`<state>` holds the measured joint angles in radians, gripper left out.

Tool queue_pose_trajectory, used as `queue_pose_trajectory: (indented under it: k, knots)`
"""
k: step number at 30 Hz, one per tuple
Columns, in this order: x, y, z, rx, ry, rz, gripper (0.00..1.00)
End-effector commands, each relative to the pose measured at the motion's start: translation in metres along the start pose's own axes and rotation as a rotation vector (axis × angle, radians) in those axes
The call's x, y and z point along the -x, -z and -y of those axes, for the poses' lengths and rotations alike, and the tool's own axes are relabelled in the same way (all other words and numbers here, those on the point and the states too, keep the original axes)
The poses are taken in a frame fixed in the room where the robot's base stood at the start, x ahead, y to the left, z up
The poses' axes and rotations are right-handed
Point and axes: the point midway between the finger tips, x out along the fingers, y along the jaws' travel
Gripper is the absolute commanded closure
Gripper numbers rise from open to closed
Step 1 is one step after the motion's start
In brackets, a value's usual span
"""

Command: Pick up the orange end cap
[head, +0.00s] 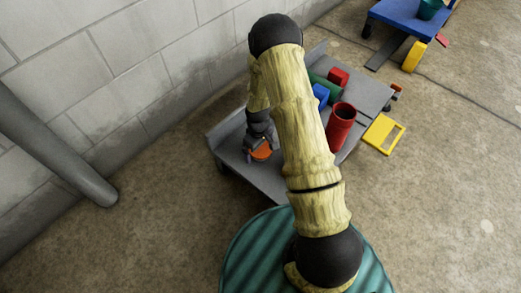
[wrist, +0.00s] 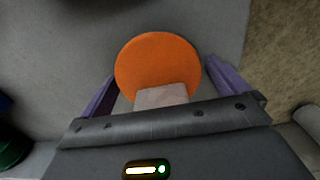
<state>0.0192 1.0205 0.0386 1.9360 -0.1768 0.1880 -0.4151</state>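The orange end cap (head: 262,152) is a flat round disc low on the left part of the grey cart. In the wrist view the orange end cap (wrist: 157,62) fills the space in front of my gripper (wrist: 160,68). One purple finger stands at each side of the disc, spread wide, with a narrow gap at the right edge. Contact at the left edge cannot be told. A pale grey block overlaps the disc's lower part. In the head view my gripper (head: 259,140) is over the cap and partly hides it.
The grey cart (head: 266,181) also carries a red cylinder (head: 340,127), a blue block (head: 321,94), a green piece (head: 328,86) and a red block (head: 339,76). A wall and grey pipe (head: 55,150) stand left.

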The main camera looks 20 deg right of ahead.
Motion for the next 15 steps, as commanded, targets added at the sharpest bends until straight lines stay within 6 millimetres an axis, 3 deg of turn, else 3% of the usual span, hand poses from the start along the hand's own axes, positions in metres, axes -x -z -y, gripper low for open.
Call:
queue_pose_trajectory:
  k: [1, 6, 15]
  knots:
    - [0.0000, 0.0000, 0.0002, 0.000, 0.000, 0.000, 0.10]
    - [-0.0001, 0.0000, 0.0001, 0.000, 0.000, 0.000, 0.43]
    - [0.0001, -0.0002, -0.0002, -0.001, 0.000, 0.000, 0.44]
